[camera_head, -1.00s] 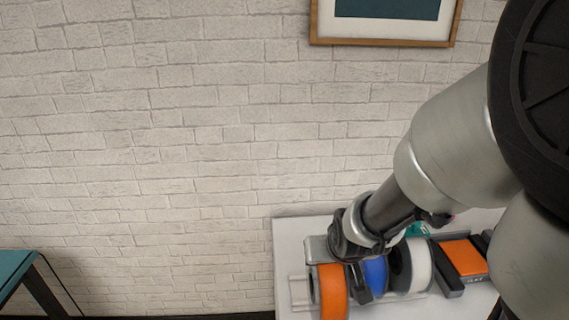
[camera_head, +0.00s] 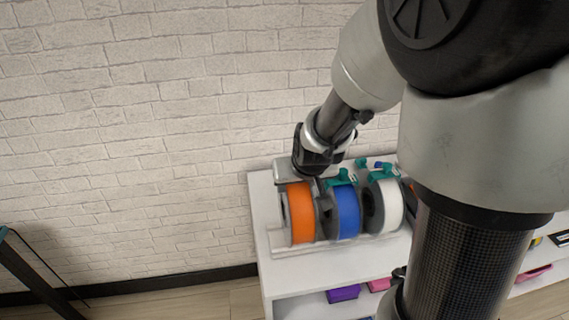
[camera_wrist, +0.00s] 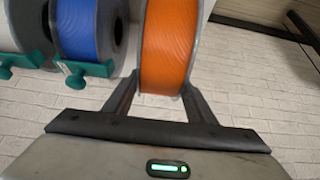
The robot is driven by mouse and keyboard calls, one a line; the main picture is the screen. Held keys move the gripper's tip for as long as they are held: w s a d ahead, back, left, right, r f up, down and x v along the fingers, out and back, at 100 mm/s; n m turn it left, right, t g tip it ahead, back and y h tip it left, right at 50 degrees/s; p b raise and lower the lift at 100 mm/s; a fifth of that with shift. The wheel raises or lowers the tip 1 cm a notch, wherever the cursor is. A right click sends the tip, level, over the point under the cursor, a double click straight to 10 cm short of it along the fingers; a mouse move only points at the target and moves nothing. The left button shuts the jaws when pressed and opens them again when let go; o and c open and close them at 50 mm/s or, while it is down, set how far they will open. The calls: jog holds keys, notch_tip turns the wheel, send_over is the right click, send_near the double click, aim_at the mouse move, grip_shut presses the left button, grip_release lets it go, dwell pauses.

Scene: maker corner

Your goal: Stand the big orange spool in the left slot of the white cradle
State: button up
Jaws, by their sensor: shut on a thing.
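The big orange spool (camera_head: 300,212) stands upright at the left end of the white cradle (camera_head: 310,247), in the left slot as far as the head view shows. Its lower rim is partly hidden by the cradle. My gripper (camera_head: 312,178) reaches down to it from behind and above. In the wrist view the two fingers (camera_wrist: 160,100) are shut on the orange spool (camera_wrist: 168,45), one on each side of its rim.
A blue spool (camera_head: 347,210) and a white spool (camera_head: 390,205) stand to the right in the same row, with teal clips (camera_head: 342,177) behind them. The white shelf top (camera_head: 335,265) is clear in front. Brick wall (camera_head: 150,130) stands behind.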

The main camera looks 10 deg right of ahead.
jog(key=shift+w+r, duration=0.1)
jog(key=shift+w, duration=0.6)
jog(key=shift+w+f+b, duration=0.15)
jog(key=shift+f+b, duration=1.3)
jog(key=shift+b, duration=0.05)
jog(key=shift+f, duration=0.1)
